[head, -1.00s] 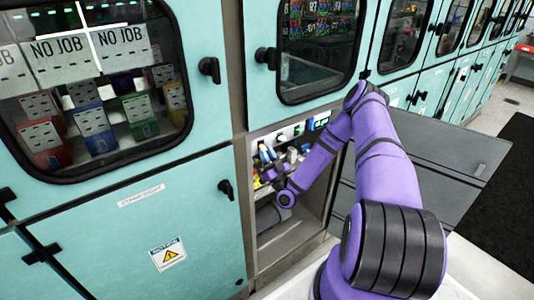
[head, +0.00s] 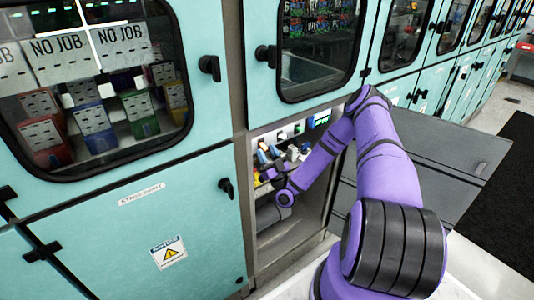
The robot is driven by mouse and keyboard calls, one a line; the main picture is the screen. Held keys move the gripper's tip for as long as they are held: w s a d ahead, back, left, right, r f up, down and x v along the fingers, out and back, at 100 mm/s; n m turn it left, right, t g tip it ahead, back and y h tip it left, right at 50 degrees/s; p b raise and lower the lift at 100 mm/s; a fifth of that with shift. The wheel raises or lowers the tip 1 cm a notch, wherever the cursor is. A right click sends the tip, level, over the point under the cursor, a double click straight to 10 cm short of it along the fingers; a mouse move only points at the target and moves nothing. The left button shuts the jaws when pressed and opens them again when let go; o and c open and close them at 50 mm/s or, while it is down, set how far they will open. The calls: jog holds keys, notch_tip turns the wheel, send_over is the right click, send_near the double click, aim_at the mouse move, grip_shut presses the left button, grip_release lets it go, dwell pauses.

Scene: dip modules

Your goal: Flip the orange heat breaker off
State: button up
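My purple arm reaches into an open lower cabinet bay (head: 292,232) in the head view. My gripper (head: 268,172) is at the crowded breaker panel inside, small and partly lost among the parts and my own wrist. I cannot tell whether its fingers are open or shut, or whether they touch anything. A small orange part (head: 263,146) shows on the panel just above the gripper, beside a blue part (head: 273,152). It may be the heat breaker, but its label and lever position are too small to read.
The bay's grey door (head: 440,165) hangs open at the right. Teal cabinets with closed doors (head: 130,220) and black handles (head: 227,188) flank the bay. A lit green display (head: 319,121) sits at the panel's upper right. A dark floor mat (head: 505,215) lies at the right.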

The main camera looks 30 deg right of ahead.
jog(key=v, duration=1)
jog(key=shift+s+f, duration=0.25)
